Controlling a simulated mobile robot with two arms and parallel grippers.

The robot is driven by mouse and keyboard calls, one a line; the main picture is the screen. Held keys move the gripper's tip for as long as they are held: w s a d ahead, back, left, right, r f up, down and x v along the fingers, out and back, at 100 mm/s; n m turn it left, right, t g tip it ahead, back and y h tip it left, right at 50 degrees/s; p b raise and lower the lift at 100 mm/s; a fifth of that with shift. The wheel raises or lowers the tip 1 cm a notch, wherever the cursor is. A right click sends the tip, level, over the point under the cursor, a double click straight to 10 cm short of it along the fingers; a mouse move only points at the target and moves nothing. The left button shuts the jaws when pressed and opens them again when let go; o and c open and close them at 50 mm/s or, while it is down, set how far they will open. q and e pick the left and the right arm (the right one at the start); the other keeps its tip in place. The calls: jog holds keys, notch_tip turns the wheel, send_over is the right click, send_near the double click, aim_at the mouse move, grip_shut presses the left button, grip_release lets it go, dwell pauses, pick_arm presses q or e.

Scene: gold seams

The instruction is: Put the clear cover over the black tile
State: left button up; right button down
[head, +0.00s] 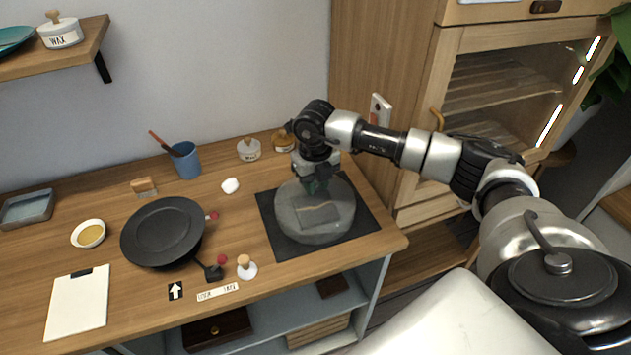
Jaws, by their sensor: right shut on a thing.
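The clear cover (335,222) is a round, see-through dome at the right of the worktop. It is over the middle of the black tile (277,238), a flat dark square whose corners show around it. I cannot tell whether its rim touches the tile or hangs just above. A greyish flat shape shows through the cover. My right gripper (318,187) is at the top of the cover, pointing down and shut on it; its fingertips are partly hidden. My left gripper is out of view.
Left of the tile are a black pan (163,232), a small white stamp with a wooden knob (246,268) and a white lump (230,186). A wooden cabinet (480,110) rises at the right.

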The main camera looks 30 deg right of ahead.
jog(key=c, duration=0.8)
grip_release()
jog(key=shift+c, duration=0.2)
jog(key=shift+o, duration=0.4)
jog(key=o, duration=0.4)
jog(key=shift+r+p, duration=2.65)
jog(key=shift+r, duration=1.4)
